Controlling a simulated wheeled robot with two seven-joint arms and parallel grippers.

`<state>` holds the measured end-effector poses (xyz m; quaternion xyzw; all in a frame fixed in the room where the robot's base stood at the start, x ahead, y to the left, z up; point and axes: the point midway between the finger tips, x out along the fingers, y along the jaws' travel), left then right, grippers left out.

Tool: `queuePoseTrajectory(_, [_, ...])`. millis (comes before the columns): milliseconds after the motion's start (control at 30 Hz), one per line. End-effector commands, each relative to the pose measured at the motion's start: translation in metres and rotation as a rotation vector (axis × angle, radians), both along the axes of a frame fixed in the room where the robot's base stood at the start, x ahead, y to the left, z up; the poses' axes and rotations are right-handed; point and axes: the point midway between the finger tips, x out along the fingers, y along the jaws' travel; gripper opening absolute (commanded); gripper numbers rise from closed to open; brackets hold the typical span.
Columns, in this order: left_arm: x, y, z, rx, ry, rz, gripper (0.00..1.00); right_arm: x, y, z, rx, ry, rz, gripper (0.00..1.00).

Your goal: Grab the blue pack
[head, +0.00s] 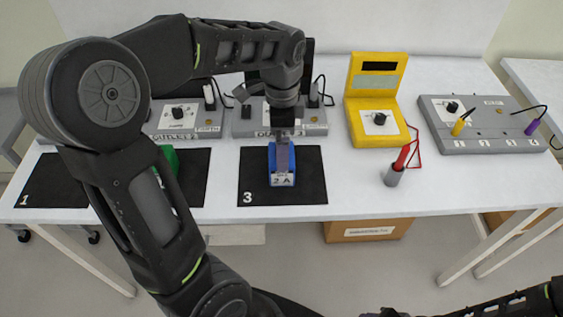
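The blue pack (272,174), with a label reading "2 A" at its front, sits on the black mat marked 3 (312,180) near the table's front edge. My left gripper (284,165) points straight down over the pack, and its fingers overlap the middle of the pack in the picture. I cannot tell whether the fingers are closed on it or apart. The pack appears to rest on the mat. Part of my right arm shows at the bottom right; its gripper is not in view.
A green object (170,158) on a mat left of mat 3 is partly hidden by my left arm. Grey outlet boxes (240,127) stand behind. A yellow tester (375,125), a red probe in a grey holder (394,177) and a grey panel (480,138) are to the right.

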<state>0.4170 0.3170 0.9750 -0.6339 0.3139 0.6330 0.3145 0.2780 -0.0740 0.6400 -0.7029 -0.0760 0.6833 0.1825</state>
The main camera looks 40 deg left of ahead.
Motion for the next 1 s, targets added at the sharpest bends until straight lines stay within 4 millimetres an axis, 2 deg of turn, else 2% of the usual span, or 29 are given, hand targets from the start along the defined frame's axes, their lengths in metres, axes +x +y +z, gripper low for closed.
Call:
queuePoseTrajectory(200, [-0.001, 0.000, -0.022, 0.000, 0.004, 0.001, 1.00, 0.000, 0.000, 0.001, -0.001, 0.000, 0.000, 0.51])
queuePoseTrajectory(633, [-0.001, 0.000, -0.031, 0.000, 0.004, 0.000, 1.00, 0.000, 0.000, 0.003, -0.001, 0.001, -0.001, 0.51])
queuePoseTrajectory(900, [-0.002, 0.000, -0.069, -0.001, 0.006, 0.000, 1.00, -0.001, -0.001, 0.010, -0.003, 0.004, -0.001, 0.51])
queuePoseTrajectory(1000, [-0.001, 0.000, -0.076, 0.000, 0.004, 0.000, 1.00, -0.001, -0.001, 0.010, -0.003, 0.004, -0.001, 0.51])
